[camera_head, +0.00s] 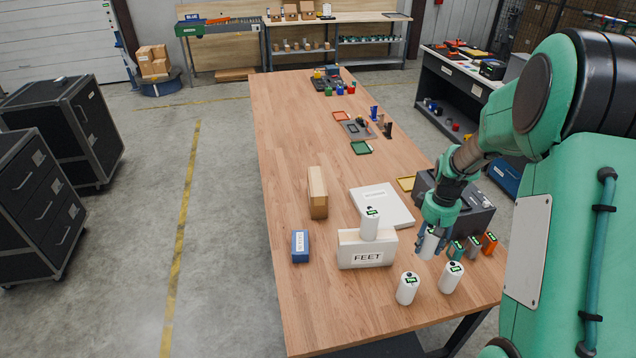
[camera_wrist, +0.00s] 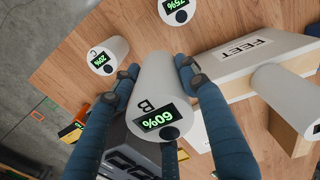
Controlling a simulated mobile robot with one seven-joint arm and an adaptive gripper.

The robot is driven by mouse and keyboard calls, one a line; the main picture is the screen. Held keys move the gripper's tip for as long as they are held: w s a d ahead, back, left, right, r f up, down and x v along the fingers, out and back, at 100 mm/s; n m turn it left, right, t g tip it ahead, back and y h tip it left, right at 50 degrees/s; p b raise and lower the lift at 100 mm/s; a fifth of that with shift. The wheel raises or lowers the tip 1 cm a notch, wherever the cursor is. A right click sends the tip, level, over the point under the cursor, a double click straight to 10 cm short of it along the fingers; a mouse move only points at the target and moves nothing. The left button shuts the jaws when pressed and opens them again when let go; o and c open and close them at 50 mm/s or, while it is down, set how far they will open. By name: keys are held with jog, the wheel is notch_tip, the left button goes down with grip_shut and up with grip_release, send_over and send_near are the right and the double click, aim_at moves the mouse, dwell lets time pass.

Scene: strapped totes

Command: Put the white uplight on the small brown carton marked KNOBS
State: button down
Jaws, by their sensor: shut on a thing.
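My gripper (camera_head: 433,232) is shut on a white cylindrical uplight (camera_wrist: 158,95) marked B, with a green 60% display. The held uplight also shows below my fingers in the head view (camera_head: 428,246); I cannot tell whether its base touches the table. Two similar white cylinders (camera_head: 407,289) (camera_head: 451,278) stand near the front edge, showing 20% and 75% in the wrist view. Another white cylinder (camera_head: 370,224) stands on the white carton marked FEET (camera_head: 366,258).
A blue labelled box (camera_head: 300,246) stands left of FEET. A flat white box (camera_head: 381,208) lies behind it.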

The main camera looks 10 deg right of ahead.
notch_tip(320, 180, up, 15)
jog(key=shift+a+f, duration=0.1)
jog(key=w+a+m+p, duration=1.2)
jog(key=w+a+m, duration=0.5)
jog(key=w+a, duration=0.75)
notch_tip(320, 180, down, 11)
jog(key=shift+a+m, duration=0.3)
jog(key=shift+a, duration=0.05)
jog(key=shift+s+f, duration=0.1)
jog(key=shift+w+d+f+p, duration=0.1)
jog(key=shift+w+f+p, duration=0.25)
jog(key=shift+w, duration=2.3)
jog(key=shift+w+d+f+p, duration=0.1)
jog(key=shift+w+p, duration=0.4)
jog(key=shift+w, duration=2.2)
jog(key=shift+w+d+f+p, duration=0.1)
jog(key=shift+w+f+p, duration=0.25)
jog(key=shift+w, duration=2.3)
